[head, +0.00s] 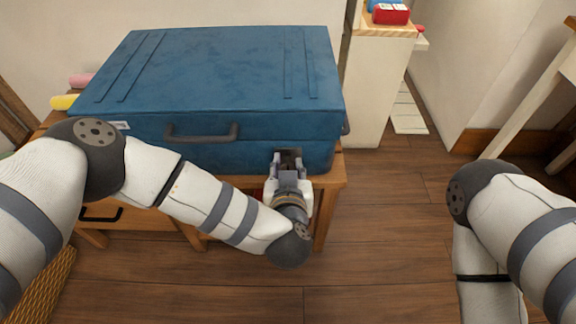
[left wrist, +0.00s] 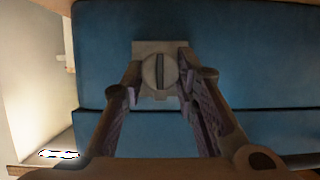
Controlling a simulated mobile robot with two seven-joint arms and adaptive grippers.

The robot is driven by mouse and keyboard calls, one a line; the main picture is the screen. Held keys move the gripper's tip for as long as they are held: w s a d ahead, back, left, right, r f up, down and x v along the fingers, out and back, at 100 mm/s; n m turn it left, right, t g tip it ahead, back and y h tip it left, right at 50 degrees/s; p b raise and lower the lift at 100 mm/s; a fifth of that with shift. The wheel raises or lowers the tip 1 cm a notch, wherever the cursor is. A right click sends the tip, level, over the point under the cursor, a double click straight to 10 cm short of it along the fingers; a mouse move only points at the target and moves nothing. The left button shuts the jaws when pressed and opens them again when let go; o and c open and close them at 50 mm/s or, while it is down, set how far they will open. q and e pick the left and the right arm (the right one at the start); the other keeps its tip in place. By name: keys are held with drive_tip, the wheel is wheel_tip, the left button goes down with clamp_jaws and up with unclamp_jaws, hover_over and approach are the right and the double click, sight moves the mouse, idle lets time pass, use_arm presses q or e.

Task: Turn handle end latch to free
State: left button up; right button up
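A closed blue suitcase (head: 215,70) lies flat on a wooden bench (head: 332,178), with a dark handle (head: 203,135) on its front. In the left wrist view, a latch (left wrist: 153,47) with a round, slotted turn knob (left wrist: 160,72) sits at the suitcase's seam; the slot is about upright. My left gripper (head: 288,156) is at the right part of the suitcase front and mostly hides the latch in the head view. Its fingers (left wrist: 158,88) are apart, one on each side of the knob; whether they touch it I cannot tell. My right gripper is out of view.
A pink roll (head: 80,80) and a yellow roll (head: 64,102) show left of the suitcase. A white cabinet (head: 377,90) with a red box (head: 390,14) stands behind at right. A wicker basket (head: 42,285) is at lower left. Wooden floor (head: 390,240) is clear between my arms.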

use_arm(q)
clamp_jaws()
